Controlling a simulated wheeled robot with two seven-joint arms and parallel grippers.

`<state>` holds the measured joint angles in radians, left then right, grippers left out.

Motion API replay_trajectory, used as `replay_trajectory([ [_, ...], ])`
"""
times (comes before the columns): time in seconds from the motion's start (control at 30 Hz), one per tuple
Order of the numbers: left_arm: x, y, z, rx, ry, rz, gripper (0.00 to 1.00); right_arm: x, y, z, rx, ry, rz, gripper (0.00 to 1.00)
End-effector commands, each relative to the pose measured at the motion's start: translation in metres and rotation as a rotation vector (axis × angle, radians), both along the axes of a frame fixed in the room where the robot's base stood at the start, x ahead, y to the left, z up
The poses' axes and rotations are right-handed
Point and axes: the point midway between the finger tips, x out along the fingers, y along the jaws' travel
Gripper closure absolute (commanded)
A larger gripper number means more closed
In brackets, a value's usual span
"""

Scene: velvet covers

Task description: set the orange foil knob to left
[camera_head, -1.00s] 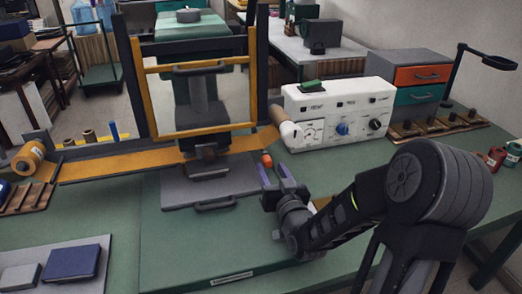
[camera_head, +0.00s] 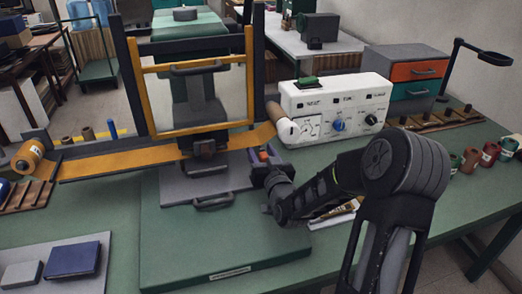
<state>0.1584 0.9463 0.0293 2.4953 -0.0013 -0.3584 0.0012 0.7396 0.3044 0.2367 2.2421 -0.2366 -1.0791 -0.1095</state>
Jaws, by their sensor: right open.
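The small orange knob (camera_head: 264,156) sits at the right side of the foil press, just below the right end of the gold foil strip (camera_head: 120,161). My right gripper (camera_head: 263,158) is at the knob, its jaws open, with one finger on each side of it as seen from here. The fingers partly hide the knob, so I cannot tell which way it points or whether they touch it. My left gripper is not in view.
A white control box (camera_head: 335,108) with a blue dial stands behind and right of my right gripper. The press's upright frame (camera_head: 137,88) rises to the left. A dark blue book (camera_head: 72,260) lies at front left. Several small jars (camera_head: 489,153) stand at far right.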

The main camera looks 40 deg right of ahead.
Motion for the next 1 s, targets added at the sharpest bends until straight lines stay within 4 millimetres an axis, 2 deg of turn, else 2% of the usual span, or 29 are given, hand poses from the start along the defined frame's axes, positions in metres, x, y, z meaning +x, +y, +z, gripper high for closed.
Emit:
replay_trajectory([
  [0.27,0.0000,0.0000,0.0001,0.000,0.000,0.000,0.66,0.0016,-0.0005,-0.0003,0.000,0.000,0.000,0.53],
  [0.83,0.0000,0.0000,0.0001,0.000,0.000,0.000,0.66,0.0013,-0.0005,-0.0002,0.000,0.000,0.000,1.00],
  [1.0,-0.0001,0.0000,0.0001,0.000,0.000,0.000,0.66,0.0013,-0.0004,-0.0003,0.000,0.000,0.000,1.00],
])
